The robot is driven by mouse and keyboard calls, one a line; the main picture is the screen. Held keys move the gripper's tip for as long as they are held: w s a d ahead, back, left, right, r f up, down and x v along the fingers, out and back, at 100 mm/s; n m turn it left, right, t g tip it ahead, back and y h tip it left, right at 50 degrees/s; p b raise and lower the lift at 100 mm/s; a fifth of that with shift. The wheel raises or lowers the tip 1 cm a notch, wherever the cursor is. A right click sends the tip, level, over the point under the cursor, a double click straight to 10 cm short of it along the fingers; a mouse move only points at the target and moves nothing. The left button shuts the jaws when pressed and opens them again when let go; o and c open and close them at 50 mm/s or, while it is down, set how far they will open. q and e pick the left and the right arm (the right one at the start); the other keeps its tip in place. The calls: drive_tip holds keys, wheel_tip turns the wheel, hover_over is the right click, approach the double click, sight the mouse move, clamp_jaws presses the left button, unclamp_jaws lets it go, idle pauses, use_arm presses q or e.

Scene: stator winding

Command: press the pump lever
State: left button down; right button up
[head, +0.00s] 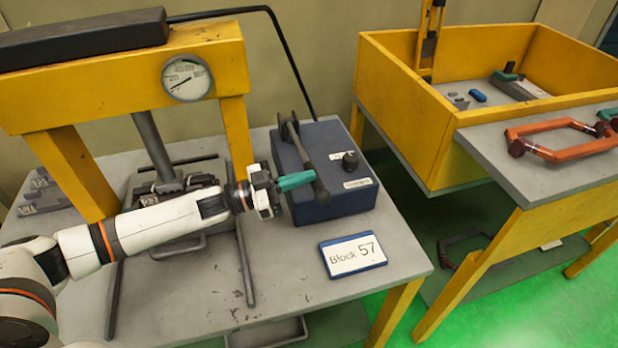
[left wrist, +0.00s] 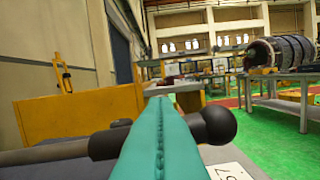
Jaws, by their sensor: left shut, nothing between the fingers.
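The blue-grey pump box (head: 335,195) stands on the grey table beside the yellow press. Its dark pump lever (head: 306,155) rises from the back of the box and slopes down toward the front, ending in a rounded knob. My left gripper (head: 308,178) is shut, with its green fingers at the lever's lower end. In the left wrist view the shut fingers (left wrist: 165,145) lie across the lever (left wrist: 212,125), whose ball end sticks out to the right. I cannot tell whether they touch it. My right gripper is not in view.
The yellow press with a gauge (head: 187,77) stands at left. A sign reading "Block 57" (head: 354,255) lies near the table's right edge. A yellow bin (head: 400,100) and a side table with a red frame (head: 565,140) stand at right.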

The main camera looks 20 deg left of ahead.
use_arm(q)
drive_tip(key=b+v, duration=0.1)
drive_tip(key=v, duration=0.7)
idle(1.4)
